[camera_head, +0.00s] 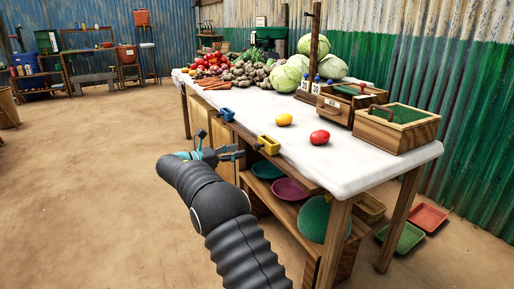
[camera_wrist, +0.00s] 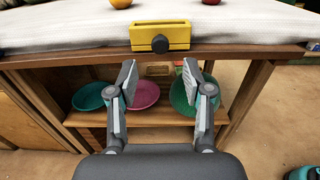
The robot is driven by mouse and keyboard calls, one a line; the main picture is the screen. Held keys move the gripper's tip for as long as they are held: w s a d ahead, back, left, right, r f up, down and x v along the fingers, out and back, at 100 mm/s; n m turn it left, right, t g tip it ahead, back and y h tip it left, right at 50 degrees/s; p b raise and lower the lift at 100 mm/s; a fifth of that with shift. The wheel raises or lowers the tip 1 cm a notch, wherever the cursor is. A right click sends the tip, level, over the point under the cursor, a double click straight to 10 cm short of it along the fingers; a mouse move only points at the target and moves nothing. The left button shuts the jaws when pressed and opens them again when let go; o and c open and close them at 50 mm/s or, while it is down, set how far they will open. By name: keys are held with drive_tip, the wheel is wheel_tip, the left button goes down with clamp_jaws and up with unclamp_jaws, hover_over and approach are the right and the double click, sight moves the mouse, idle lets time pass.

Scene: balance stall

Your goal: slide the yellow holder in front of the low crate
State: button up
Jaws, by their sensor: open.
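The yellow holder (camera_head: 268,145) sits on the front edge of the white-topped table, its dark round knob facing out. In the wrist view the yellow holder (camera_wrist: 175,33) is straight ahead, at the upper middle. My gripper (camera_head: 240,152) is open and empty, in front of the table and a little left of the holder in the head view. In the wrist view my gripper (camera_wrist: 159,72) has its fingers apart, below the knob and not touching it. Two wooden crates stand at the table's right end: a green-topped one (camera_head: 393,136) nearer, another (camera_head: 345,112) behind it.
A blue holder (camera_head: 226,114) sits farther left on the same edge. A yellow fruit (camera_head: 284,120) and a red one (camera_head: 320,137) lie on the tabletop. Bowls stand on the shelf below, including a pink one (camera_wrist: 144,94). The edge right of the yellow holder is clear.

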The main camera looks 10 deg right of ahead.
sight(257, 146)
drive_tip(key=x, duration=0.8)
drive_tip(key=shift+w+d+f, duration=0.1)
drive_tip(key=shift+d, duration=0.3)
clamp_jaws()
